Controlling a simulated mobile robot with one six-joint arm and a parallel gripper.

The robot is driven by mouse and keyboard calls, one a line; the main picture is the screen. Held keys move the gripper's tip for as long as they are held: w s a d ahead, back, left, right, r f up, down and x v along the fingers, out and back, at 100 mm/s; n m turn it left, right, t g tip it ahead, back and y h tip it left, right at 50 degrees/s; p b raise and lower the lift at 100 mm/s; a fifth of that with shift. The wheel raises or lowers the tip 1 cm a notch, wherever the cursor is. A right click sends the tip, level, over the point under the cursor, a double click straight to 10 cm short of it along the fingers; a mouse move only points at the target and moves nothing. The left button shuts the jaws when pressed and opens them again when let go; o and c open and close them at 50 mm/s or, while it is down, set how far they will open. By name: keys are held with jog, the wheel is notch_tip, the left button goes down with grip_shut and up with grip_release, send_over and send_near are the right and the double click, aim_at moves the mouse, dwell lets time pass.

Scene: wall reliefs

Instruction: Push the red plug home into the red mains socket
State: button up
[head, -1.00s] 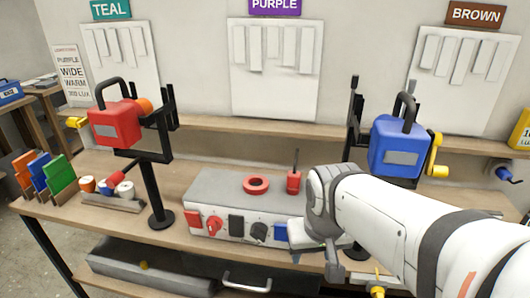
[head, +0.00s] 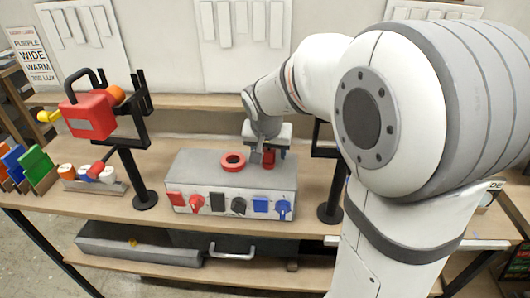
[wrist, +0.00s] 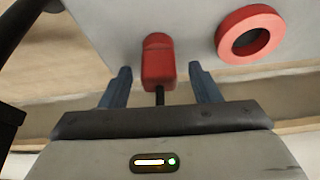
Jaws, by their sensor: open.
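The red plug (head: 268,160) is on top of the grey box, close to its back right. It also shows in the wrist view (wrist: 158,63), with a dark stem running back toward my palm. The red ring-shaped socket (head: 232,161) is on the same top face, left of the plug in the head view; in the wrist view (wrist: 249,35) it is at the upper right and its opening is empty. My gripper (wrist: 160,72) is open, with one finger on each side of the plug and gaps between. My gripper (head: 262,157) partly hides the plug in the head view.
The grey box (head: 215,178) carries switches and knobs on its front. A red lantern-like unit (head: 90,115) on a black stand is at left, with coloured panels (head: 35,162) beyond. Another black stand (head: 330,210) is close on the box's right. A drawer handle (head: 232,253) is below.

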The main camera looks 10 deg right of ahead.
jog(key=shift+w+d+f, duration=0.1)
jog(key=shift+w+f, duration=0.15)
jog(key=shift+f, duration=0.45)
jog(key=shift+c, duration=0.5)
jog(key=c, duration=1)
jog(key=shift+o, duration=0.2)
jog(key=shift+r, duration=0.1)
notch_tip(320, 180, up, 10)
jog(key=shift+f+b, duration=0.15)
jog(key=shift+b, duration=0.2)
jog(key=shift+s, duration=0.1)
